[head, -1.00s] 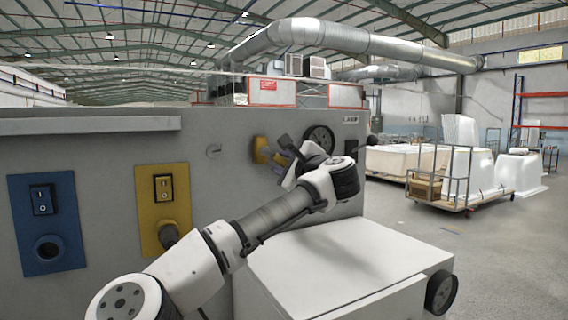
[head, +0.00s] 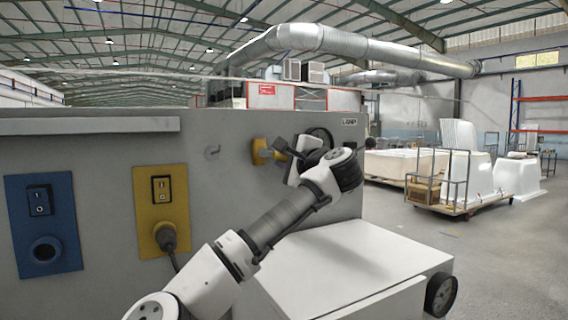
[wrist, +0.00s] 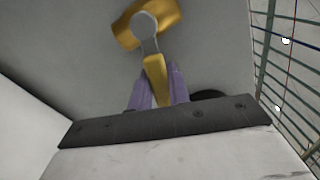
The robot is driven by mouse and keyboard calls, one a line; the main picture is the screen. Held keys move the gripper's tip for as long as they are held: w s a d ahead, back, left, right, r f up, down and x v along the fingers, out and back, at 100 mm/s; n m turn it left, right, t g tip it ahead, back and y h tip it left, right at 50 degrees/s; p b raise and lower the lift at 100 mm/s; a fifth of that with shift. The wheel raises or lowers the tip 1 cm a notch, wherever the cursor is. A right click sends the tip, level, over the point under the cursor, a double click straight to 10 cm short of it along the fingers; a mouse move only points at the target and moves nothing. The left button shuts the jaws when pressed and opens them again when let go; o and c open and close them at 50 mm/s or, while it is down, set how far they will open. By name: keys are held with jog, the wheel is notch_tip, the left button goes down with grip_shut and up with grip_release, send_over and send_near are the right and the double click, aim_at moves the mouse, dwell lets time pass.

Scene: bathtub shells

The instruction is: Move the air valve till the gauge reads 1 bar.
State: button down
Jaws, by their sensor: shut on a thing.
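The yellow air valve (head: 261,151) is on the grey panel, left of the gauge in the head view. In the wrist view its yellow body (wrist: 143,25) is at the top, with a grey hub and a yellow lever (wrist: 155,76) pointing toward me. My gripper (wrist: 159,88) is shut on the lever, a purple finger on each side of it. In the head view my gripper (head: 284,151) reaches the valve from the right.
A blue switch plate (head: 42,225) and a yellow switch plate (head: 162,210) with a plugged cable are left on the panel. A white box-shaped surface (head: 345,262) lies below my arm. Carts with white tubs (head: 492,178) stand on open floor at right.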

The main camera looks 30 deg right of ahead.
jog(key=c, duration=1.3)
grip_release()
jog(key=shift+s+a+b, duration=0.15)
jog(key=shift+s+b, duration=0.75)
jog(key=shift+s, duration=1.4)
jog(key=shift+s+a+b, duration=0.15)
jog(key=shift+s+b, duration=0.7)
jog(key=shift+s, duration=1.5)
jog(key=shift+s+a+b, duration=0.15)
jog(key=shift+s+b, duration=0.75)
jog(key=shift+s, duration=1.4)
